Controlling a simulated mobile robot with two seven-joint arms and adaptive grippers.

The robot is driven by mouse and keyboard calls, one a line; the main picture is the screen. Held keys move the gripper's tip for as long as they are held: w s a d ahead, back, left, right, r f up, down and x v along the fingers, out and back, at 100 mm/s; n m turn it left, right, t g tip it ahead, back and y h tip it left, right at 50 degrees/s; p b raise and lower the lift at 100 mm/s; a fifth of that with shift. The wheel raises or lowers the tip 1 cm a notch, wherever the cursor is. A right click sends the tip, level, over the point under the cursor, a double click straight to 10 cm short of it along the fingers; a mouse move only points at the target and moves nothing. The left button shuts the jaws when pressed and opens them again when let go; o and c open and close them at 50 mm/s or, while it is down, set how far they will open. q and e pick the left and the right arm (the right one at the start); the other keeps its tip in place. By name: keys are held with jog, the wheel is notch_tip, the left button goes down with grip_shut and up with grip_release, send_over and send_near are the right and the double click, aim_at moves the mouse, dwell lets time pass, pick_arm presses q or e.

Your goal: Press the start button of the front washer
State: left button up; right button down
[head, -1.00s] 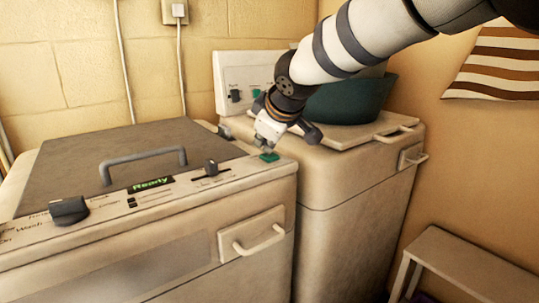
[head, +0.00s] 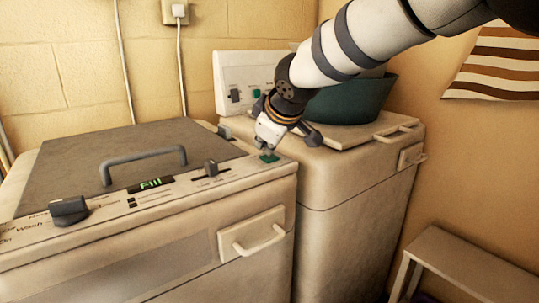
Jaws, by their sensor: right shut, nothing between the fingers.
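The front washer (head: 215,222) stands at the left, with a control strip along its top front edge. Its green start button (head: 269,158) is at the right end of that strip. The small display (head: 151,184) on the strip reads "Fill" in green. My right gripper (head: 267,150) is shut and empty, pointing down with its tips at the start button; they appear to touch it. The gripper hides part of the button's far side. My left gripper is not in view.
A dark knob (head: 69,210), a slider (head: 211,168) and a lid handle (head: 143,163) rise from the front washer. A second washer (head: 355,190) stands behind right, with a green tub (head: 352,100) on it. A low bench (head: 465,262) is at the lower right.

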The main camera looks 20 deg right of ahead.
aim_at(266, 158)
jog(key=shift+r, duration=0.9)
notch_tip(266, 158, up, 5)
dwell(0.5)
